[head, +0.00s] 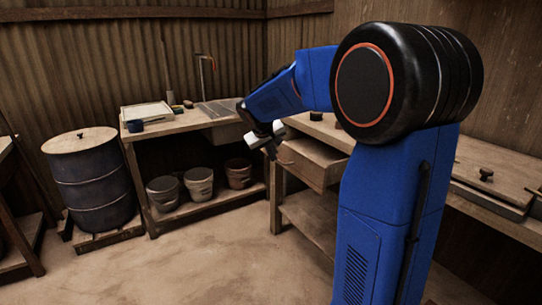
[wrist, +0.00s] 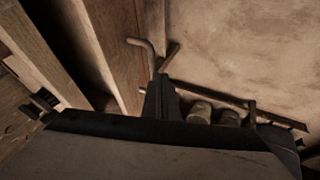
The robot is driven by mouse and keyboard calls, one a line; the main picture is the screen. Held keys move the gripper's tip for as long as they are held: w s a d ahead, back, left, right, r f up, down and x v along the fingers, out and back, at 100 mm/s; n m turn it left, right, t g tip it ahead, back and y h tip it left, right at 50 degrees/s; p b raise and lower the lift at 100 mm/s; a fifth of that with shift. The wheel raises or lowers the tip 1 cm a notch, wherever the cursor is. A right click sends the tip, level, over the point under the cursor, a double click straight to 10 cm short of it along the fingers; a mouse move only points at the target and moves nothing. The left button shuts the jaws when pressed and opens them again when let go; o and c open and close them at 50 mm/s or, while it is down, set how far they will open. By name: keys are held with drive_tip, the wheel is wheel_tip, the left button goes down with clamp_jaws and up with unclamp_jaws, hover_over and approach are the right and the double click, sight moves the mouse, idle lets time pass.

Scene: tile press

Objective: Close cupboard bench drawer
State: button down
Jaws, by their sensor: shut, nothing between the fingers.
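The wooden drawer (head: 312,163) under the right-hand bench stands open, pulled out to the left in the head view. My gripper (head: 270,150) is at the drawer's front end, beside its upper edge. Its fingers are shut and hold nothing. In the wrist view a wooden panel (wrist: 108,45), which looks like the drawer front, has a bent metal handle (wrist: 150,55). The dark tip of my gripper (wrist: 161,92) is close to that handle; I cannot tell whether it touches.
A left-hand bench (head: 180,124) carries a tray and small tools, with several buckets (head: 199,185) on its lower shelf. A blue barrel (head: 95,180) stands on a pallet at left. The floor (head: 210,255) in front is clear. A press lid (head: 495,184) lies on the right bench.

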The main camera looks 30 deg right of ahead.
drive_tip(key=d, duration=1.5)
drive_tip(key=shift+w+d, duration=0.25)
drive_tip(key=shift+a, duration=0.1)
